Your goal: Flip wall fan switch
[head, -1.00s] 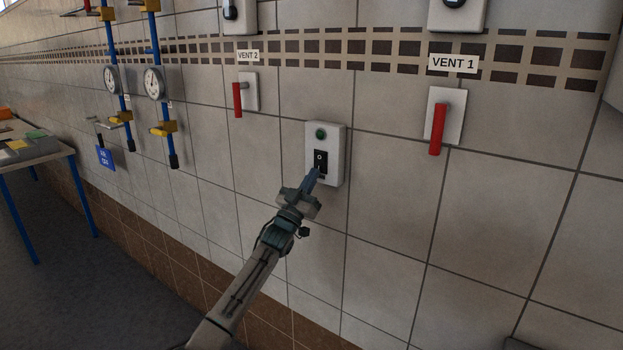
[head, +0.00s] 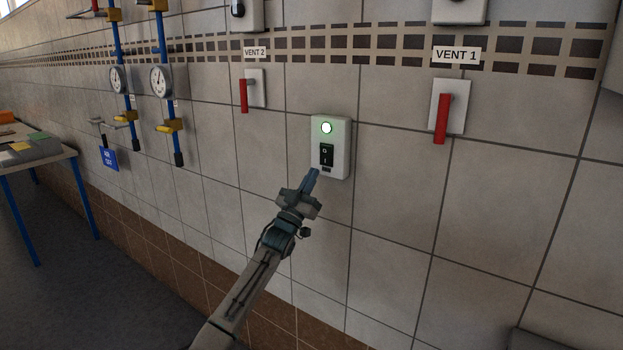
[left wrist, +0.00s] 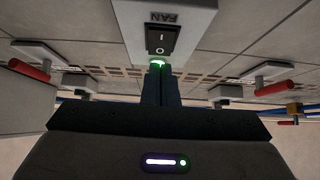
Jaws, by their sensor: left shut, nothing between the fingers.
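The white fan switch box (head: 341,148) is on the tiled wall, with a black rocker switch (head: 326,155) and a round lamp (head: 326,128) above it that is lit bright greenish white. My left gripper (head: 314,173) is shut and empty, its tips just below and left of the rocker in the head view. In the left wrist view the box appears upside down with the label FAN, and the rocker (left wrist: 161,38) is in full view beyond the shut fingertips (left wrist: 159,66). A green glow shows near the tips. I cannot tell whether they touch the box. My right gripper is not in view.
Red handles sit on white plates under VENT 2 (head: 244,96) and VENT 1 (head: 441,118), on either side of the box. Blue pipes with gauges (head: 161,82) and a table (head: 40,157) are at the left. The wall below the box is clear.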

